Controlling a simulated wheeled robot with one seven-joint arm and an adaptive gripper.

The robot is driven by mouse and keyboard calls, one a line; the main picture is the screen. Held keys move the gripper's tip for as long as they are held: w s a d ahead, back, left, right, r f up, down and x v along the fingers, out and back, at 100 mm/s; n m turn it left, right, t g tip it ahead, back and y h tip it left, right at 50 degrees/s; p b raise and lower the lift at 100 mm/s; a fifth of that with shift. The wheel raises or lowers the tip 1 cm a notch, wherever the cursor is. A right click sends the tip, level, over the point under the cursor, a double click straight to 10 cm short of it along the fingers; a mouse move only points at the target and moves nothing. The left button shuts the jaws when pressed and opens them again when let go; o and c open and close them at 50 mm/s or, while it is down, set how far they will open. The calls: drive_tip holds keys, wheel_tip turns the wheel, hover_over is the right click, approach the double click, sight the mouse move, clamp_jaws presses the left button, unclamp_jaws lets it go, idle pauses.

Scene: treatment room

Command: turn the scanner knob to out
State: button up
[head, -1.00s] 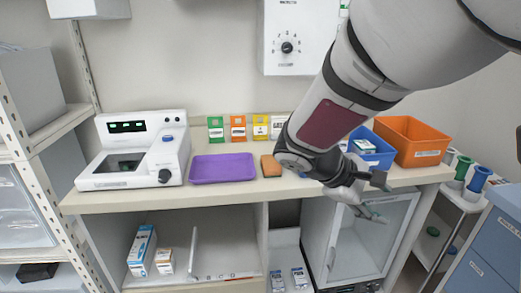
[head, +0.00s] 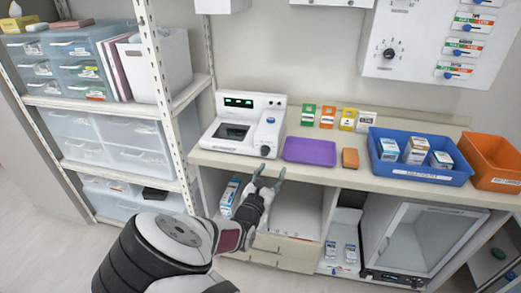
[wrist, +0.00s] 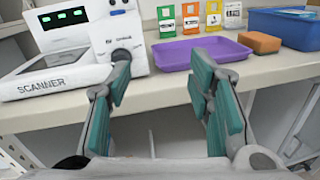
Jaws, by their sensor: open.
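The scanner (head: 222,140) is a white device with green displays, standing on the left of the counter; it also shows in the wrist view (wrist: 58,78). Its dark round knob (head: 265,150) is at the lower right of its front. In the wrist view the knob (wrist: 121,55) shows just above my left finger's tip, which may hide its lower part. I cannot read the knob's setting. My gripper (head: 268,174) is open and empty, in front of the counter edge just below the knob. In the wrist view my gripper (wrist: 160,70) has its fingers wide apart.
A purple tray (head: 310,151) and an orange sponge (head: 350,158) lie right of the scanner. A blue bin (head: 420,173) with boxes and an orange bin (head: 495,160) stand further right. Below the counter are open shelves (head: 297,212). A shelf rack (head: 165,97) stands at left.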

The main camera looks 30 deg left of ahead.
drive_tip(key=s+a+f+n+y, duration=0.2)
drive_tip(key=s+a+n, duration=0.1)
drive_tip(key=s+a, duration=0.1)
drive_tip(key=b, duration=0.8)
approach(264, 153)
drive_tip(key=shift+g+y, duration=0.4)
drive_tip(key=x, duration=0.7)
drive_tip(key=shift+d, duration=0.2)
drive_tip(key=shift+r+b+x, duration=0.2)
drive_tip(key=shift+b+x, duration=0.2)
drive_tip(key=shift+x, duration=0.55)
clamp_jaws()
